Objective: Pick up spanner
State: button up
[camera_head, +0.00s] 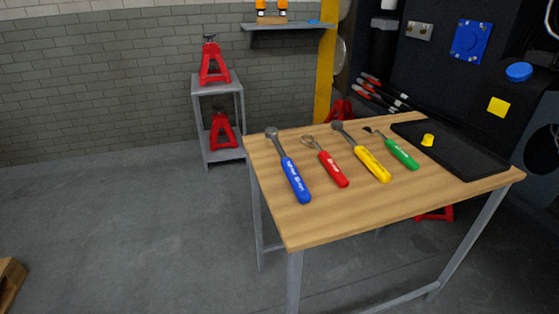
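Several hand tools lie apart in a row on a wooden-topped table (290,225). From the left: a blue-handled tool (295,182) with a round grey head, a red-handled tool (333,169) with a ring-like grey end, a yellow-handled tool (371,164) with a round grey head, and a green-handled tool (402,153) with a small, forked-looking dark end. The heads point to the back left. I cannot tell for certain which one is the spanner; the red and green ones look most like it. My gripper is not in view.
A black mat (465,152) with a small yellow knob-like piece (428,140) covers the table's right side. A grey stand (203,120) with red jacks (214,65) is behind left. Dark machinery stands behind right.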

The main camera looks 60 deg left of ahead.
aim_at(337, 173)
jog(key=u, duration=1.85)
jog(key=z, duration=2.3)
jog(key=u, duration=2.3)
jog(key=i+l+z, duration=0.15)
jog(key=i+j, duration=0.05)
